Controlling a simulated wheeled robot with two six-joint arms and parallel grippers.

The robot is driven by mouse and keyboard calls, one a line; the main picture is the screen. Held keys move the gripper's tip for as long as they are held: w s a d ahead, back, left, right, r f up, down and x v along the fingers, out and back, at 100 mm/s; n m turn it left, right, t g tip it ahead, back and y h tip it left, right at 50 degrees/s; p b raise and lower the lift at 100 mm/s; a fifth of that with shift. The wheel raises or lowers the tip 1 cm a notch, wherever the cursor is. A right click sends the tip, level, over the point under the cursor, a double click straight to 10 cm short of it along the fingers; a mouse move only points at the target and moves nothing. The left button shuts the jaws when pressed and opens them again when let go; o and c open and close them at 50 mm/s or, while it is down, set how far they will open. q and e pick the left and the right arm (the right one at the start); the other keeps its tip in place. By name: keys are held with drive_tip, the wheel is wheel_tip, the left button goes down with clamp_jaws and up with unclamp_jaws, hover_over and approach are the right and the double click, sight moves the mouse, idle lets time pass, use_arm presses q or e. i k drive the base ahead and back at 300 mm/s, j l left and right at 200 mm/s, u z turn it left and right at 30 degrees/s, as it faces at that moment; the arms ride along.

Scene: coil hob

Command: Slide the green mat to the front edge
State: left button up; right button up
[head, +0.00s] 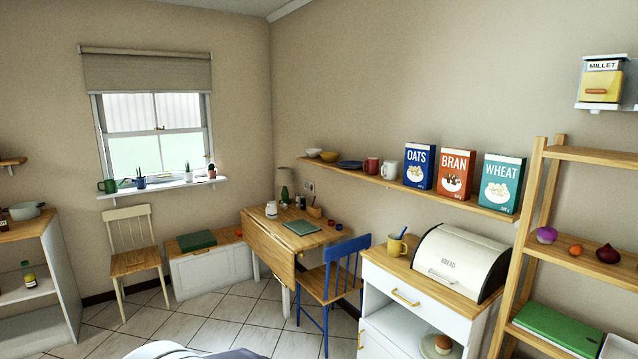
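A flat dark green rectangle (302,227), which looks like the green mat, lies on the wooden drop-leaf table (270,238) in the back corner, near its right side. It looks flat, with nothing on top of it. Another dark green flat thing (197,240) lies on the white bench chest to the left, and a brighter green flat thing (548,328) lies on the low shelf of the right-hand rack. Neither of my grippers shows in the head view.
A blue chair (335,275) with a wooden seat stands at the table's right side. A jar (271,209), a green bottle (284,195) and small items stand on the table. A white cabinet with a bread bin (460,261) is at right. The tiled floor (200,315) at front left is open.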

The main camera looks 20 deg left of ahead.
sight(302, 227)
drive_tip(key=i+j+u, duration=0.1)
drive_tip(key=j, duration=0.2)
drive_tip(key=i+j+u, duration=0.95)
drive_tip(key=i, duration=0.2)
drive_tip(key=i+j+u, duration=0.25)
drive_tip(key=i+u, duration=0.15)
drive_tip(key=i, duration=0.2)
drive_tip(key=i+l+u, duration=0.1)
drive_tip(key=i, duration=1.85)
drive_tip(key=i+z, duration=0.45)
drive_tip(key=i, duration=0.2)
drive_tip(key=i+j+z, duration=0.2)
drive_tip(key=i+z, duration=0.25)
drive_tip(key=i, duration=0.15)
drive_tip(key=i+z, duration=0.6)
drive_tip(key=i, duration=0.05)
